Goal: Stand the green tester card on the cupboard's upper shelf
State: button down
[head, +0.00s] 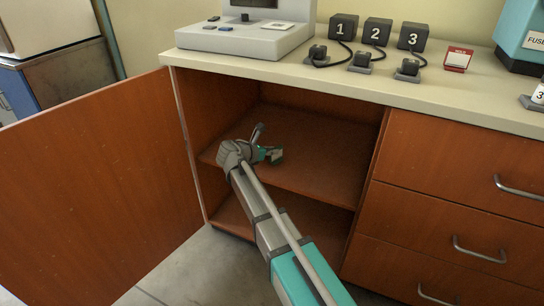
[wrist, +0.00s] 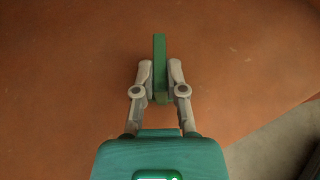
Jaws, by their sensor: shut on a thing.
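The green tester card (wrist: 160,48) is between the fingers of my gripper (wrist: 160,78) in the wrist view, seen edge-on as a narrow green strip. My gripper is shut on it. In the head view my gripper (head: 267,153) is inside the open cupboard, over the upper shelf (head: 310,165). A small green piece there, probably the card (head: 276,156), shows at its tip, partly hidden by the gripper. I cannot tell whether the card touches the shelf. The wrist view shows the brown shelf surface (wrist: 70,70) beneath the card.
The cupboard door (head: 90,190) stands open at the left. The lower shelf (head: 315,220) looks empty, and the upper shelf is clear around my gripper. Drawers (head: 450,190) are at the right. The countertop (head: 340,80) above holds numbered blocks (head: 377,31) and a red-and-white card (head: 458,58).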

jog(key=shift+f, duration=0.3)
jog(key=c, duration=0.7)
grip_release()
jog(key=shift+r, duration=0.15)
jog(key=shift+s+r, duration=0.1)
jog(key=shift+r, duration=0.05)
jog(key=p+v, duration=0.4)
jog(key=v, duration=0.7)
jog(key=shift+s+a+p, duration=0.25)
jog(key=shift+a+p, duration=0.05)
jog(key=shift+p, duration=0.05)
jog(key=shift+r, duration=0.1)
